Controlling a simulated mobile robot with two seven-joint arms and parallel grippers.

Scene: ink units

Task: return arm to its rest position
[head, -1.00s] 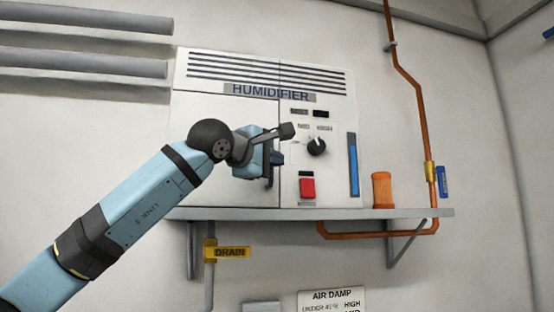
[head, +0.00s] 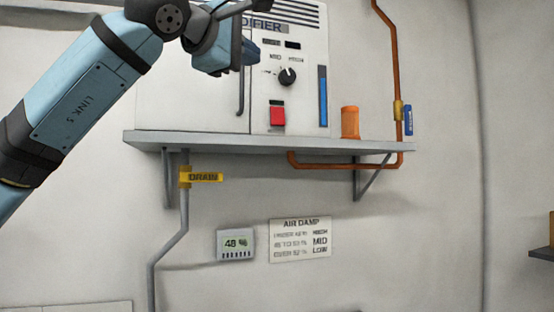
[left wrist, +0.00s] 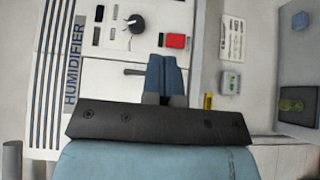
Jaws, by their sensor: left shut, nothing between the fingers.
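My left arm (head: 88,88) comes in from the left in the head view. My left gripper (head: 252,50) is in front of the white humidifier (head: 190,100), to the left of its black knob (head: 287,76). Its two blue fingers are together and empty; they also show at the middle of the left wrist view (left wrist: 166,66). The knob and a red switch (head: 277,116) stand clear of the fingers in the picture. The top of the humidifier is cut off in the head view. My right gripper is not in view.
The humidifier stands on a grey shelf (head: 270,146) with an orange container (head: 350,122). A copper pipe (head: 396,60) runs at the right. Below are a drain pipe (head: 184,215), a meter reading 48 (head: 235,244) and an air damp sign (head: 300,240). The wall below the shelf is otherwise mostly clear.

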